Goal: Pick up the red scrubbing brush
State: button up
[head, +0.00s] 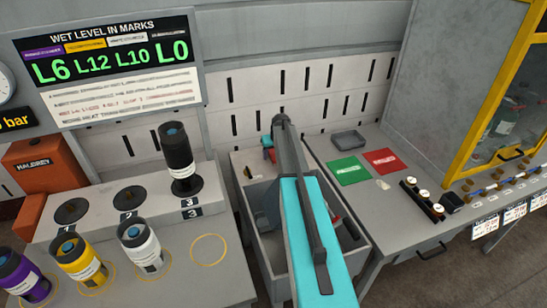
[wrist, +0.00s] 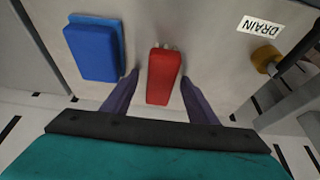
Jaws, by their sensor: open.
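The red scrubbing brush (wrist: 164,76) is a red block in the middle of the wrist view, lying on a pale surface, with small pale bits at its far end. My gripper (wrist: 160,78) is open, with one dark purple finger on each side of the brush. There are visible gaps between fingers and brush; I cannot tell the height above it. In the head view my arm hides most of this spot; a small patch of red and blue shows left of the arm's far end.
A blue block (wrist: 95,50) lies left of the brush, near the left finger. In the head view, a grey basin (head: 262,248) lies below my arm, and green (head: 348,170) and red (head: 386,162) mats lie right.

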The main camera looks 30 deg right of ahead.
aim_at(273, 153)
jog(key=shift+f, duration=0.2)
jog(key=c, duration=1.2)
jog(key=shift+o, duration=0.2)
jog(key=shift+r, duration=0.25)
jog(key=shift+r+b, duration=1.5)
jog(key=shift+r, duration=3.5)
